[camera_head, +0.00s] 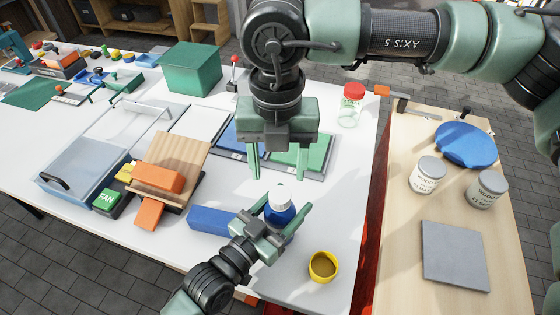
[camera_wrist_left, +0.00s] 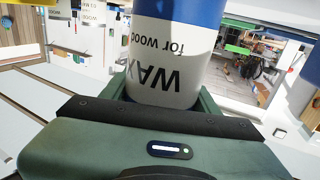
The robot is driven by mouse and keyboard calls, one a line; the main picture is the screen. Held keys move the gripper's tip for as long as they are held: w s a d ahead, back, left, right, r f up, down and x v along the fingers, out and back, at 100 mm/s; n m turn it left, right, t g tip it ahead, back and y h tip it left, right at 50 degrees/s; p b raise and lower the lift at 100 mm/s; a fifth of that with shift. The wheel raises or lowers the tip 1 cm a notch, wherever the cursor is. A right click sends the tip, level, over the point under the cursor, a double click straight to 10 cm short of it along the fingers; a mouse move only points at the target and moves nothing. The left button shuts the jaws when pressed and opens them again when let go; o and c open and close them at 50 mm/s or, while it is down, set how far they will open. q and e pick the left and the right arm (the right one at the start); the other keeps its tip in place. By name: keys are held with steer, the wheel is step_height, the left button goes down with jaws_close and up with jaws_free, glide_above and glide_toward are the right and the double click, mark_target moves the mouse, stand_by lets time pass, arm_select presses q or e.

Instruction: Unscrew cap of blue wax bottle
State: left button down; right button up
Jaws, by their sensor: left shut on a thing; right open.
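The blue wax bottle (camera_head: 278,212) stands upright on the white table, with a white cap (camera_head: 280,192) on top. My left gripper (camera_head: 278,216) is shut around the bottle's body from the front. The left wrist view shows the bottle (camera_wrist_left: 178,55) close up between the fingers, with a white label reading WAX for wood below a blue band. My right gripper (camera_head: 280,172) is open, pointing down just above the cap, with its two fingers apart. It does not appear to touch the cap.
A yellow ring-like cup (camera_head: 323,266) stands front right of the bottle, and a blue block (camera_head: 213,220) lies to its left. A red-lidded jar (camera_head: 351,104) is at the back. A wooden bench (camera_head: 400,225) with two cans is on the right.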

mark_target(280, 194)
steer(key=m, duration=0.6)
steer(key=shift+m, duration=0.4)
steer(key=m, duration=0.4)
steer(key=shift+w+d, duration=0.15)
steer(key=shift+f+m, duration=0.1)
steer(key=shift+m, duration=0.6)
steer(key=shift+f, duration=3.9)
